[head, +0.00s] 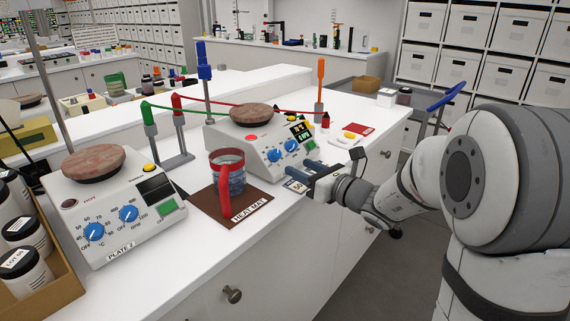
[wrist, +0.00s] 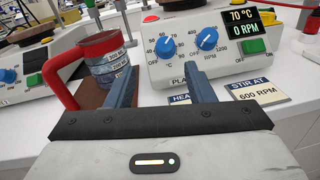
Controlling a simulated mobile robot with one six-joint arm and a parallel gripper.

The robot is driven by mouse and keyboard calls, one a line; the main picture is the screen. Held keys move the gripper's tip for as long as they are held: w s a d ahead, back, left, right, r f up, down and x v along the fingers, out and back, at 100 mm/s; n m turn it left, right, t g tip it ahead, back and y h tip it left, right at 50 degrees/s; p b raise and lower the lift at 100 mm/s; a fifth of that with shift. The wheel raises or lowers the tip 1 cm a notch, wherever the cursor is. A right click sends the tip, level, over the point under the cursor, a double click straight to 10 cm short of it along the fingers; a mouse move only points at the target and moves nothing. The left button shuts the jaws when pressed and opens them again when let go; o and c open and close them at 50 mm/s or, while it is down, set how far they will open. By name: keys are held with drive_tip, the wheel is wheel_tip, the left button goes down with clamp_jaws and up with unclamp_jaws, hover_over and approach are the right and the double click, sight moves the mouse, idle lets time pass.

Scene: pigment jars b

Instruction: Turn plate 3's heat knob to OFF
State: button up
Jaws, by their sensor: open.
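The hot plate in front of my gripper (head: 300,174) has a grey front panel (wrist: 180,68); its label is mostly hidden, only "PLA" showing. Its heat knob (wrist: 164,47), blue with a white pointer, is the left one, marked °C; it also shows in the head view (head: 274,156). The blue RPM knob (wrist: 206,39) is to its right. The display (wrist: 251,20) reads 70 °C and 0 RPM. My gripper is open and empty, its fingers (wrist: 160,78) spread below and in front of the heat knob, apart from it. The pointer's exact mark is hard to read.
A beaker with a red handle (head: 225,195) stands on the brown heat mat (head: 258,208), left of my gripper. Plate 2 (head: 110,235) is further left. A "STIR AT 600 RPM" card (wrist: 257,91) lies in front of the plate on the right.

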sight(279, 154)
drive_tip(key=shift+w+f, duration=0.1)
drive_tip(key=shift+w, duration=0.3)
drive_tip(key=shift+m+t, duration=0.3)
drive_tip(key=x, duration=0.7)
drive_tip(key=shift+w+a, duration=0.1)
drive_tip(key=shift+w, duration=0.05)
drive_tip(key=shift+c, duration=0.6)
drive_tip(key=c, duration=0.9)
